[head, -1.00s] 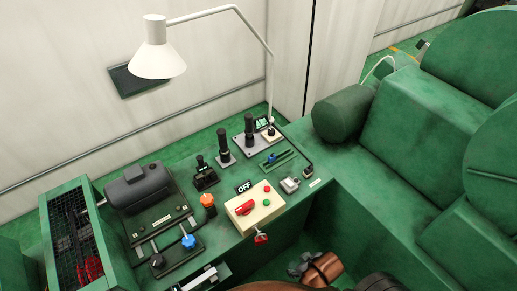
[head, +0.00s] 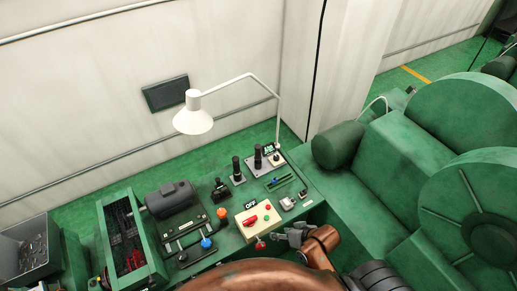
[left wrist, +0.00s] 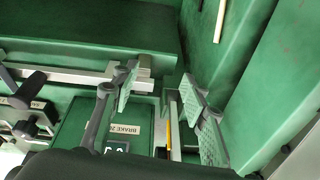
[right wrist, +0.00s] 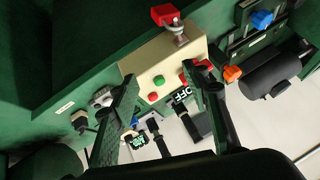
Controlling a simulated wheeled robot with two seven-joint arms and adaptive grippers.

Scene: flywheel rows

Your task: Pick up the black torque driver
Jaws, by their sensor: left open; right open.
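Several upright black handle-like tools stand on the green bench: one (head: 237,168) on a small base, one (head: 258,157) on a grey plate, and a shorter one (head: 220,189). I cannot tell for certain which is the black torque driver. My right gripper (head: 291,237) is open and empty beside the cream control box, at the bench's near side. In the right wrist view the fingers (right wrist: 163,115) are spread, with black upright shapes (right wrist: 157,136) beyond them. My left gripper (left wrist: 157,115) is open and empty over a green surface labelled BRAKE; it is not seen in the head view.
The cream control box (head: 248,224) has red and green buttons and an OFF sign (head: 251,205). A white lamp (head: 193,121) arches over the bench. A dark motor (head: 171,198), blue knob (head: 206,243) and orange knob (head: 223,213) stand left. Large green machinery (head: 400,165) fills the right.

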